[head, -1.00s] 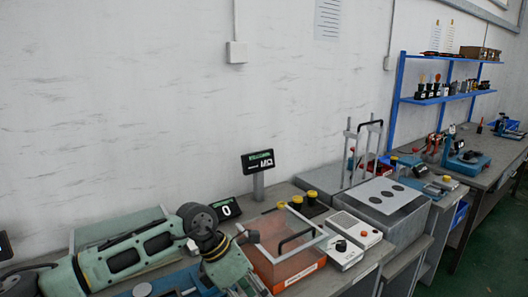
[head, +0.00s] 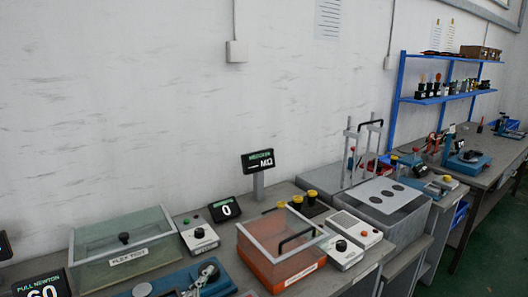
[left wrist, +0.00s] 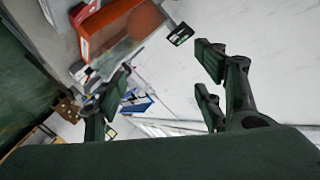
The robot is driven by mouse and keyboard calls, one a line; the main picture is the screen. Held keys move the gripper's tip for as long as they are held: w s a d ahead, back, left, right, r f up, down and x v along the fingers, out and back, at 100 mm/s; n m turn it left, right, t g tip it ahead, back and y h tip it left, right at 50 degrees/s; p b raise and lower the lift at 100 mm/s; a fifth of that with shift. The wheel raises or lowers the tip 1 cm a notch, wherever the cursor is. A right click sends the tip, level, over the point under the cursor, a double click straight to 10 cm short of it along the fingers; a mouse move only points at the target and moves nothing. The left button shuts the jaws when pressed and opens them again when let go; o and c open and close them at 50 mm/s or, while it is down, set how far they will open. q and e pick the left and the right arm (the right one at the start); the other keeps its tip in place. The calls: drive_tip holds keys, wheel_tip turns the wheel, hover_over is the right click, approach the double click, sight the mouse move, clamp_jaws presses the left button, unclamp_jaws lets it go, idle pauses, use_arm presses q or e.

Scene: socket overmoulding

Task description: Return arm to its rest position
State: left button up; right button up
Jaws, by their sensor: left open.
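My left gripper (left wrist: 165,85) shows in the left wrist view with its dark fingers spread wide apart and nothing between them. Beyond it, tilted in that view, are the orange box (left wrist: 128,30) and a stretch of pale wall. In the head view neither my left arm nor its gripper is in frame. My right gripper is not in view.
In the head view a bench carries a green clear-lidded box (head: 122,250), an orange clear-lidded box (head: 283,250), a small control box (head: 198,235), displays (head: 226,210) and a blue fixture (head: 178,283). A grey box (head: 382,205) stands farther right.

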use_arm(q)
drive_tip(key=s+a+f+n+g+y, duration=0.3)
drive_tip(key=s+a+f+n+g, duration=0.3)
drive_tip(key=s+f, duration=0.65)
drive_tip(key=s+a+f+n+g, duration=0.1)
drive_tip(key=s+a+f+g, duration=0.15)
drive_tip(key=s, duration=0.45)
drive_tip(key=s+a+f+g, duration=0.2)
drive_tip(key=s+f+g, duration=0.2)
drive_tip(key=s, duration=0.4)
wheel_tip(320, 180, down, 26)
drive_tip(key=s+g, duration=0.1)
drive_tip(key=s, duration=0.1)
drive_tip(key=s+a+f+g, duration=0.1)
drive_tip(key=s+a+f, duration=0.1)
drive_tip(key=s+f, duration=1.4)
drive_tip(key=shift+s+a+f, duration=0.25)
drive_tip(key=shift+s+f, duration=0.05)
drive_tip(key=shift+s, duration=0.05)
drive_tip(key=shift+a+m, duration=0.1)
drive_tip(key=shift+m, duration=0.2)
